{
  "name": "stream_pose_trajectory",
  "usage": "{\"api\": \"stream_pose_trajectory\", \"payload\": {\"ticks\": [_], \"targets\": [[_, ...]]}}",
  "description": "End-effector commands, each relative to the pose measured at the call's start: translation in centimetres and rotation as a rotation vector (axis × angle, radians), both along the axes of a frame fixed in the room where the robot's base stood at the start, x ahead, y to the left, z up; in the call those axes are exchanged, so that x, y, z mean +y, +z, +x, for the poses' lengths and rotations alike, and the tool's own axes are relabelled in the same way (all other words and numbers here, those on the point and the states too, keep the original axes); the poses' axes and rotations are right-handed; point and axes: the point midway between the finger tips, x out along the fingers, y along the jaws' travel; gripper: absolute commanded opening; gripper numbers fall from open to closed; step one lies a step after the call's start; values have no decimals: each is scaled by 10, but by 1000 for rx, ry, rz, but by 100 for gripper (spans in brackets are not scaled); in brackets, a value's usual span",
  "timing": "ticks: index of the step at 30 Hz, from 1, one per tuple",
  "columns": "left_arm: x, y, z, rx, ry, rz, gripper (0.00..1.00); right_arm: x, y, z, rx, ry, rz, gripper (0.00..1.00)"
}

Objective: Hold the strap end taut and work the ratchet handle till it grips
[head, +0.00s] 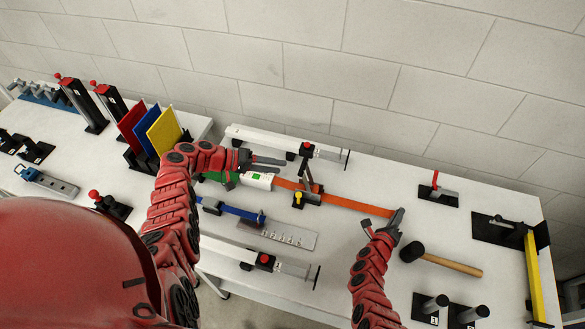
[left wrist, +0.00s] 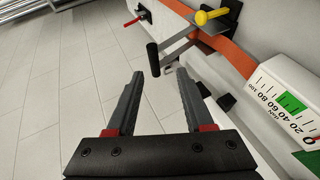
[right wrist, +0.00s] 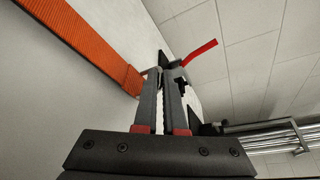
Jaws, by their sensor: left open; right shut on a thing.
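The orange strap (head: 350,204) runs across the bench through the ratchet (head: 308,190), whose dark handle (head: 305,156) stands up. In the left wrist view the handle's black grip (left wrist: 153,59) is just beyond my fingertips. My left gripper (head: 284,161) is open and empty, left of the handle and apart from it. My right gripper (head: 399,213) is shut on the strap end (right wrist: 132,80), at the strap's right. The strap looks straight between ratchet and gripper. A white gauge with a green band (left wrist: 290,103) sits on the strap left of the ratchet.
A yellow knob (head: 297,197) sticks out beside the ratchet. A mallet (head: 440,260) lies right of my right gripper. A red-handled clamp (head: 436,188) stands behind it. A blue strap tool (head: 232,210) and a metal plate (head: 280,236) lie in front of the strap.

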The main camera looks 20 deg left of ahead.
Motion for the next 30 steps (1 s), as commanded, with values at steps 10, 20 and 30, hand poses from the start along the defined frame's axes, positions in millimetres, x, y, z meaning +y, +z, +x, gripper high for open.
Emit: {"api": "stream_pose_trajectory", "payload": {"ticks": [10,20,30], "targets": [[36,16,-18,1,-2,-3,52,0,-5,-2,10,0,3,0],[37,16,-19,1,-2,-3,52,0,-5,-2,9,0,3,0],[37,16,-19,1,-2,-3,52,0,-4,-2,8,1,3,0]]}}
